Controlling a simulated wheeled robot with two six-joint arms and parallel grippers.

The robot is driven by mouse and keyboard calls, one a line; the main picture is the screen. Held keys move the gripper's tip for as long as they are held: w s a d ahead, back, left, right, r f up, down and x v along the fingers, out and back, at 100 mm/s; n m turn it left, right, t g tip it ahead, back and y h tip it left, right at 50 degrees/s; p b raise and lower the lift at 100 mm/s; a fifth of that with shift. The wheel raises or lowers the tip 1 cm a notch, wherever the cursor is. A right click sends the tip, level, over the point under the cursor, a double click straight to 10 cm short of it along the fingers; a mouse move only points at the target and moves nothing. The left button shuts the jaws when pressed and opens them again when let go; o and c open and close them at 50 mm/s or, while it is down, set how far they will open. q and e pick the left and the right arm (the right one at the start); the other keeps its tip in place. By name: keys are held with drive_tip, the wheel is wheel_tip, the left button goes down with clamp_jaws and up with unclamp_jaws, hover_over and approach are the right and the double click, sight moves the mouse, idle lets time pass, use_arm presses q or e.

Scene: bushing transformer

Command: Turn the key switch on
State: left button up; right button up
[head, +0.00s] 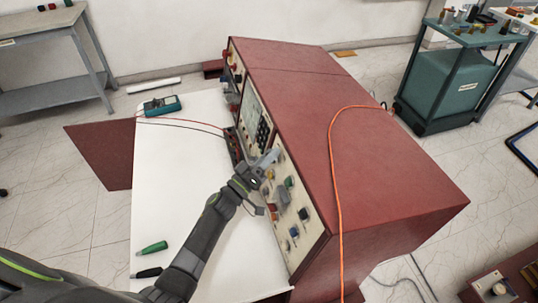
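A large red control console (385,165) stands on the right of the white table. Its cream front panel (300,250) faces left and carries several small knobs and buttons, among them a green one (289,182) and a blue one (294,231). I cannot make out which is the key switch; it is too small to tell or hidden by my gripper. My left gripper (268,165) is at the middle of the panel, close in front of the controls. Whether it touches one, and whether its fingers are apart, I cannot tell. My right gripper is out of view.
A green multimeter (162,105) with red and black leads lies at the far end of the white table (180,200). Green and black screwdriver-like handles (152,247) lie near its left edge. An orange cable (335,180) drapes over the console. A green cart (460,80) stands back right.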

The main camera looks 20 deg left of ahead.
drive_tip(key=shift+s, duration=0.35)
use_arm(q)
clamp_jaws()
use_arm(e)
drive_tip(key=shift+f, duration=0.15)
